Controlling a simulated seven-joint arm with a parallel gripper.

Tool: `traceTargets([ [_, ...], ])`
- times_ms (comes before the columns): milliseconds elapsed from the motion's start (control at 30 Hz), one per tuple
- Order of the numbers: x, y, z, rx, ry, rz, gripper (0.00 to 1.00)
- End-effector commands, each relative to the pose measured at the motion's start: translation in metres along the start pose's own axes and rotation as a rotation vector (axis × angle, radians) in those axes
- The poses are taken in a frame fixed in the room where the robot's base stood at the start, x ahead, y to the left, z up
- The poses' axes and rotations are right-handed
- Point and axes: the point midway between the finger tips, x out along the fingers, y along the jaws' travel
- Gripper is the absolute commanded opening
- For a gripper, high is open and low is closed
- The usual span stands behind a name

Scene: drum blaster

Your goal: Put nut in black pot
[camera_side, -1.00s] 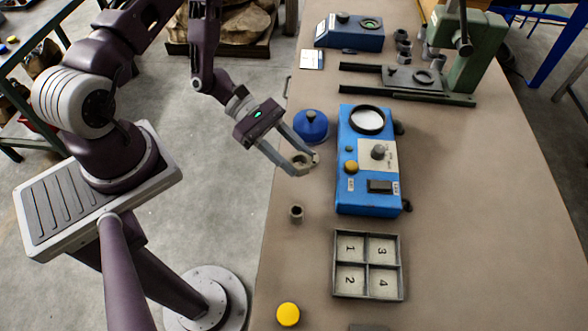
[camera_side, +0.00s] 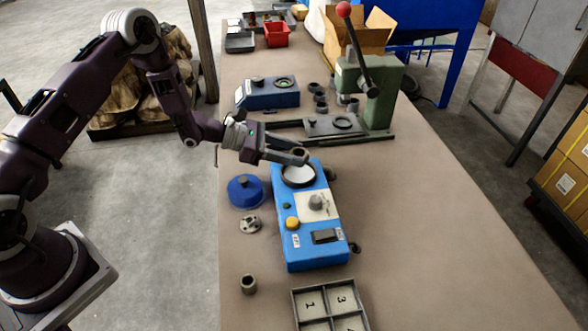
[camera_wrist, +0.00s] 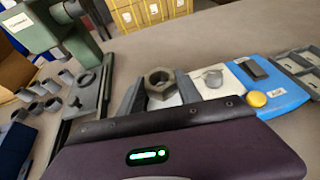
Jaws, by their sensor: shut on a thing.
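The nut is a grey metal hex nut (camera_wrist: 159,81). It is gripped at the fingertips of my gripper (camera_side: 297,157), which is shut on it. The black pot (camera_side: 298,185) is the round black-rimmed opening with a pale inside at the far end of the blue machine. In the side view, the nut and fingertips are raised over the far edge of the pot and partly hide its rim.
The blue machine (camera_side: 316,249) carries a knob and a yellow button. A blue lid (camera_side: 245,191), a round metal disc (camera_side: 249,224) and a small cylinder (camera_side: 248,284) stand left of it. A numbered tray (camera_side: 330,303) is in front. A green press (camera_side: 370,93) stands behind.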

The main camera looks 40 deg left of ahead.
Motion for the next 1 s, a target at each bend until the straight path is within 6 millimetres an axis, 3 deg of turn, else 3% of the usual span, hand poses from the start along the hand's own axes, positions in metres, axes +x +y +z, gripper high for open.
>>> traceTargets([
  [233, 0.017, 0.000, -0.042, -0.001, -0.001, 0.000, 0.00],
  [600, 0.019, 0.000, -0.048, 0.001, -0.002, 0.000, 0.00],
  [633, 0.019, 0.000, -0.048, 0.001, -0.001, 0.000, 0.45],
  [667, 0.019, 0.000, -0.048, 0.001, -0.001, -0.001, 0.50],
  [900, 0.018, 0.000, -0.046, 0.002, -0.001, 0.000, 0.50],
  [1000, 0.005, 0.001, -0.045, 0.002, 0.000, 0.002, 0.50],
])
